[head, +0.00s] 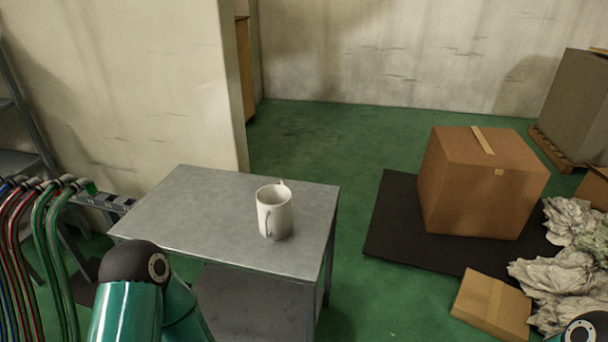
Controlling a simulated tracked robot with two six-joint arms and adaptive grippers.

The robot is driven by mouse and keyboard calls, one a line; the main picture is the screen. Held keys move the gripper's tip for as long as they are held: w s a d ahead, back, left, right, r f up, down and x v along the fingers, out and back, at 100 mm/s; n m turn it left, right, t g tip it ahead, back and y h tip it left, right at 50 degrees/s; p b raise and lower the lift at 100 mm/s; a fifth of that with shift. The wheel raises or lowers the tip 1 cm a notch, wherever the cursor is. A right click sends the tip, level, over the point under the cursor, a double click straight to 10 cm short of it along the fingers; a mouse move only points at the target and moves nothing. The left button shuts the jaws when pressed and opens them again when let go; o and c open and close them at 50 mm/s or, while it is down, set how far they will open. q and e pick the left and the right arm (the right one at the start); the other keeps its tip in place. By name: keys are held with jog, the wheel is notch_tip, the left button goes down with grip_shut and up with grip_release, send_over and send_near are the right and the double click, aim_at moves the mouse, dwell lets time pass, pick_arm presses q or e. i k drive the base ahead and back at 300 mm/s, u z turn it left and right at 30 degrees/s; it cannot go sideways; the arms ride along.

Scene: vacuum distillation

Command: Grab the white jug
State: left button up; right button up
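The white jug (279,212) stands upright on the grey metal table (190,209), toward the table's right side. Its handle is on the side facing me, and a small spout shows at the back of its rim. Nothing is touching it except the tabletop. Parts of my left arm show at the lower left, in front of the table and apart from the jug. A small part of my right arm shows at the bottom right corner. Neither gripper is in view.
Colored hoses (40,225) hang left of the table. A large cardboard box (475,195) sits on a black mat (392,222) at right, with a small flat box (488,304) and crumpled sheets (560,275) nearby. The tabletop around the jug is clear.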

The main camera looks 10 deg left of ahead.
aim_at(274, 200)
jog(key=u, duration=1.3)
jog(key=i, duration=0.1)
jog(key=z, duration=2.6)
jog(key=k, duration=0.8)
jog(key=u, duration=1.65)
jog(key=i, duration=1)
jog(key=u, duration=0.15)
